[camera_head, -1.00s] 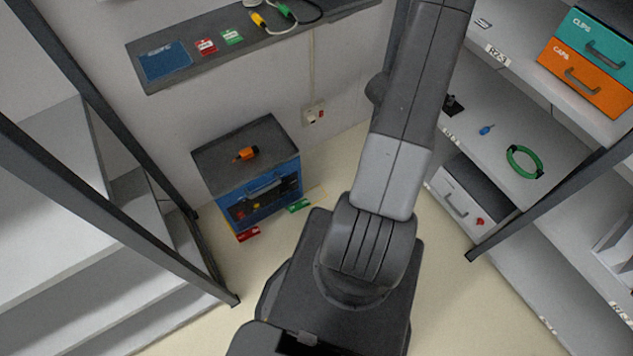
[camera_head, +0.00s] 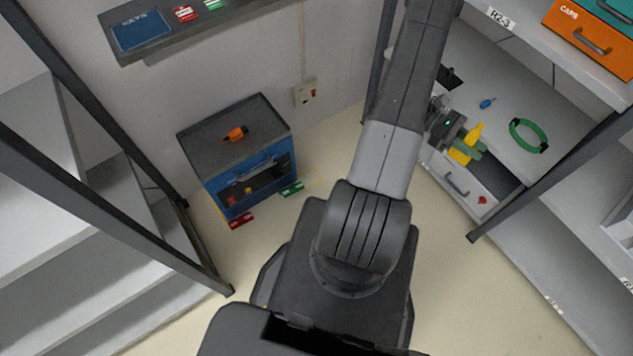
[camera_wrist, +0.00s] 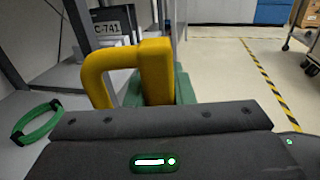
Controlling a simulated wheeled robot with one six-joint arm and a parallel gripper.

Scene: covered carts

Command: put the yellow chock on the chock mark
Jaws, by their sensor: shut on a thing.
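My gripper (camera_head: 463,146) is shut on the yellow chock (camera_head: 471,137), in front of the right shelf above the white drawer unit. In the wrist view the chock (camera_wrist: 155,72) shows its yellow loop handle, with green finger parts behind and beside it. The chock is clear of the floor.
A red piece (camera_head: 241,221) and a green piece (camera_head: 292,188) lie on the floor by the cart. An orange tool (camera_head: 236,134) lies on its top. A green ring (camera_head: 528,136) and a small blue item (camera_head: 487,103) lie on the right shelf.

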